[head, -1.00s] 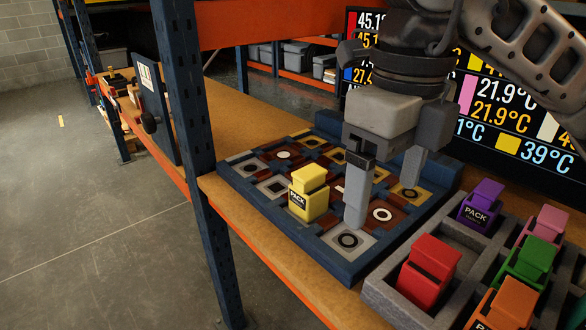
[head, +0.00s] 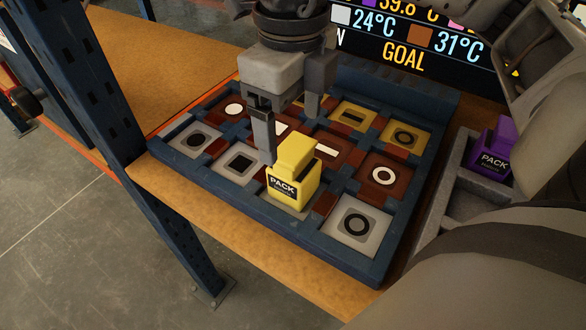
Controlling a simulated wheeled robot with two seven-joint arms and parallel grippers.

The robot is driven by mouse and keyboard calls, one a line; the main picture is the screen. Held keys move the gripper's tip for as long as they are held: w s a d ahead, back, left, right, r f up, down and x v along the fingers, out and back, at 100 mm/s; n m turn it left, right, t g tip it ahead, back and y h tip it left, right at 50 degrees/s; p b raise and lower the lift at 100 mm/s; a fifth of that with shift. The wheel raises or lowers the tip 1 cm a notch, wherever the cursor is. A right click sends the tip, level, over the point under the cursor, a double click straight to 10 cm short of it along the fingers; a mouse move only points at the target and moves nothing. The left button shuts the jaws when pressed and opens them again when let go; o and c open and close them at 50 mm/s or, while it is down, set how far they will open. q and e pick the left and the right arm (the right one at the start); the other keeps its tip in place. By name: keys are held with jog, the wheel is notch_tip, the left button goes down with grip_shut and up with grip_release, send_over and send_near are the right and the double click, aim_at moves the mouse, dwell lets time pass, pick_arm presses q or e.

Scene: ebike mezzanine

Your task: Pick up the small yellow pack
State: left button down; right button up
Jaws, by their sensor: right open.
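The small yellow pack (head: 293,175) stands upright on a light square near the front edge of the blue-framed board (head: 345,265). Its front carries a dark "PACK" label. My right gripper (head: 289,130) is open and points down just behind the pack. One finger is beside the pack's upper left, and the other is farther back to the right. The pack is not between the fingers as far as I can see, and I cannot tell whether the near finger touches it. My left gripper is not in view.
A grey tray (head: 455,196) with a purple pack (head: 491,150) stands to the right, partly hidden by my arm. A blue rack post (head: 97,130) rises at the left. A screen reading "GOAL" (head: 404,57) stands behind the board. Several board squares are bare.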

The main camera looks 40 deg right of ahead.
aim_at(294, 147)
notch_tip(294, 147, down, 3)
jog(key=shift+r, duration=0.15)
jog(key=shift+w+d+f+p, duration=0.1)
jog(key=shift+d+f+p, duration=0.05)
jog(key=shift+f, duration=1.15)
jog(key=shift+d+f+p, duration=0.15)
jog(key=shift+f, duration=1.15)
jog(key=c, duration=1.4)
